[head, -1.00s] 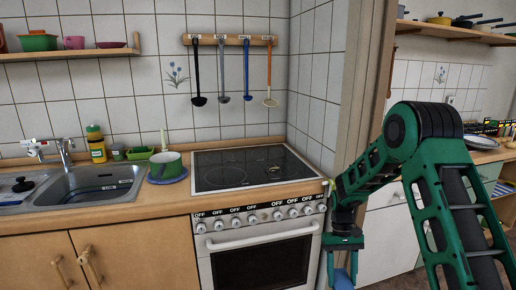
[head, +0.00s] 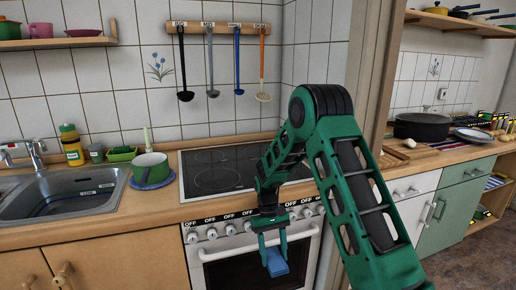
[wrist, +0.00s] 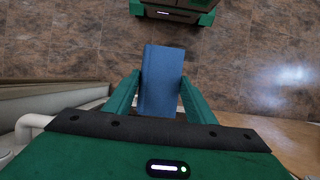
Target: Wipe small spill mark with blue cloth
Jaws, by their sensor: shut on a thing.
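My gripper (head: 270,248) hangs in front of the oven door, below the stove's knobs. It is shut on the blue cloth (head: 278,265), which looks like a small flat block. In the wrist view the cloth (wrist: 160,75) sits between the two green fingers, with the floor below it. I cannot make out a spill mark; my arm hides the right part of the black cooktop (head: 215,178).
The stove's oven front (head: 235,272) is close behind my gripper. A green pot (head: 151,167) stands left of the cooktop, beside the sink (head: 65,195). A black pot (head: 421,126) stands on the right counter. Brown floor (wrist: 250,40) lies below the gripper.

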